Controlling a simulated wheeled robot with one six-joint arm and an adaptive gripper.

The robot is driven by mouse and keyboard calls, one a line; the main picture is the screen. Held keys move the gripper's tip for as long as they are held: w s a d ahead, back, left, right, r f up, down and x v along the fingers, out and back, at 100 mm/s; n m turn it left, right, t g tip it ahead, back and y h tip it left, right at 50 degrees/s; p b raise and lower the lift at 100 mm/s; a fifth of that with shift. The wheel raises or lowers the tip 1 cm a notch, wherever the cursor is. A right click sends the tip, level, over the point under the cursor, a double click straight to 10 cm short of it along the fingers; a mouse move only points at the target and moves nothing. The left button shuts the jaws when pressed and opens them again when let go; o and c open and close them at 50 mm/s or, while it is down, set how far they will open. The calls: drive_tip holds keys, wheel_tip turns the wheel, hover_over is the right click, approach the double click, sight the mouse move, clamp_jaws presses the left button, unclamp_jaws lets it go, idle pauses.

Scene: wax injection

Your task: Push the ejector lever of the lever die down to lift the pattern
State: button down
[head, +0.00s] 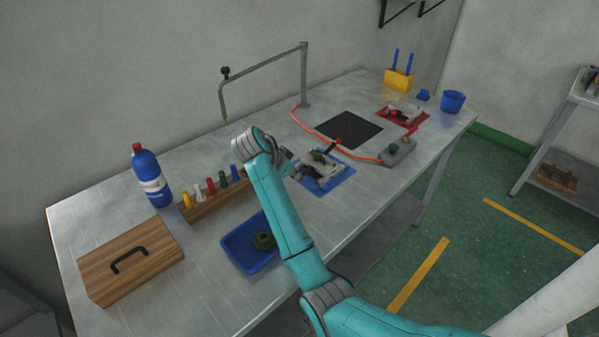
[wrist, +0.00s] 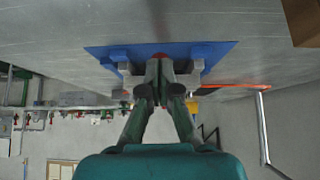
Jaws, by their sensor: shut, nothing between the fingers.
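The lever die (head: 312,178) sits on a blue mat (head: 341,178) in the middle of the table, with grey metal blocks and a small dark green piece (head: 318,157). A dark lever with a red knob (head: 337,142) rises at its far side. My gripper (head: 300,167) is at the die's left side, partly hidden by my arm in the head view. In the wrist view, which is upside down, my gripper (wrist: 160,75) is shut and empty, in front of the grey die blocks (wrist: 131,84). A red spot (wrist: 160,55) shows just past the fingertips; I cannot tell whether they touch it.
A blue tray (head: 236,262) with a green piece, a wooden rack of coloured tools (head: 217,202), a blue bottle (head: 150,176) and a wooden box (head: 130,260) stand left. A black pad (head: 350,129), an orange hose and a red mat (head: 387,117) with another die lie right.

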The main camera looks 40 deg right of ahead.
drive_tip(key=shift+a, duration=0.1)
drive_tip(key=shift+a+r, duration=0.25)
drive_tip(key=shift+a, duration=0.5)
drive_tip(key=shift+a+r, duration=0.25)
drive_tip(key=shift+a, duration=0.45)
